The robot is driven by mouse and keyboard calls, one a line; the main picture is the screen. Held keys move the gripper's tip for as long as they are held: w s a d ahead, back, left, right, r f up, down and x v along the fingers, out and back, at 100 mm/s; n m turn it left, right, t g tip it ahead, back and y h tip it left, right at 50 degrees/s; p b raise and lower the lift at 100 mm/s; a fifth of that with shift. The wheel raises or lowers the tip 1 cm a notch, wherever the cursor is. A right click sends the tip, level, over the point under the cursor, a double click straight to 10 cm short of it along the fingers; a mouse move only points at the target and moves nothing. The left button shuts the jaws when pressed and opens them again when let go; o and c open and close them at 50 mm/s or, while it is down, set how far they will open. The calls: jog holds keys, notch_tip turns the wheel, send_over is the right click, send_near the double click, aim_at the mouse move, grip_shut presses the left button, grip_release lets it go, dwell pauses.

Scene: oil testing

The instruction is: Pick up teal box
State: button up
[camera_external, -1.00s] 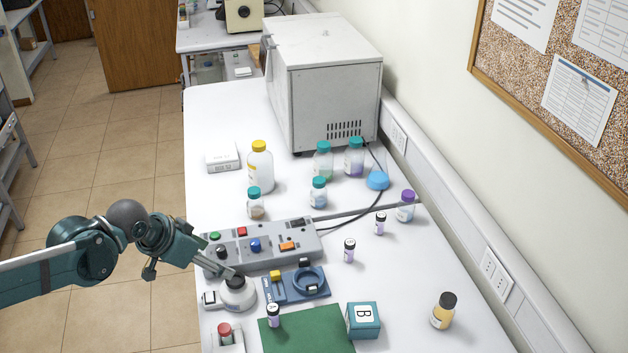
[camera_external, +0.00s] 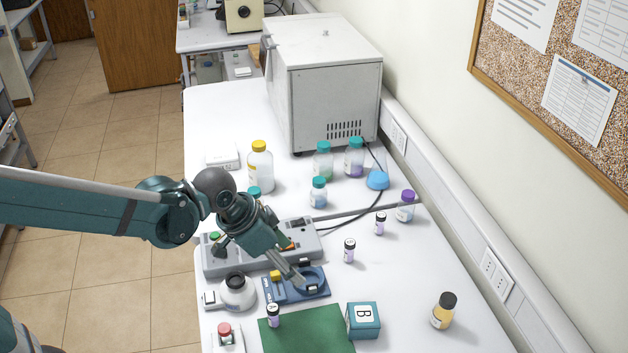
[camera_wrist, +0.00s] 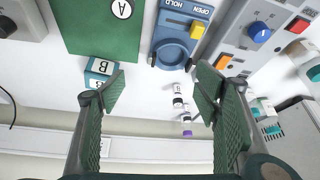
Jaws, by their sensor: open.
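The teal box (camera_external: 363,322) has a white label with the letter B on top and stands on the white bench at the right edge of the green mat. In the wrist view the box (camera_wrist: 97,80) shows at the left, just beyond the left finger, which covers part of it. My gripper (camera_external: 297,280) is above the blue fixture, left of and behind the box in the external view. In the wrist view its fingers (camera_wrist: 160,92) are spread wide with nothing between them.
A green mat (camera_external: 310,338) with a small vial A (camera_external: 273,315) lies beside the box. The blue fixture (camera_external: 320,284), grey control panel (camera_external: 215,267) and white bottle (camera_external: 236,295) stand nearby. An amber bottle (camera_external: 443,311) stands to the right, with bare bench between.

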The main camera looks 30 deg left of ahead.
aim_at(360, 307)
jog(key=d+f+m+p, duration=0.1)
jog(key=d+p, duration=0.1)
jog(key=d, duration=0.3)
jog(key=d+f+m+g+p, duration=0.1)
jog(key=d+m+p, duration=0.1)
jog(key=d, duration=0.4)
jog(key=d+f+m+g+h+p, duration=0.1)
jog(key=d+p, duration=0.1)
jog(key=d, duration=0.4)
jog(key=shift+w+d+p, duration=0.25)
jog(key=shift+p, duration=0.15)
jog(key=shift+f, duration=0.1)
jog(key=shift+x, duration=1.25)
jog(key=shift+f, duration=0.1)
jog(key=shift+a+b+x, duration=0.2)
jog(key=shift+b+x, duration=0.2)
jog(key=shift+x, duration=2.1)
jog(key=c, duration=1)
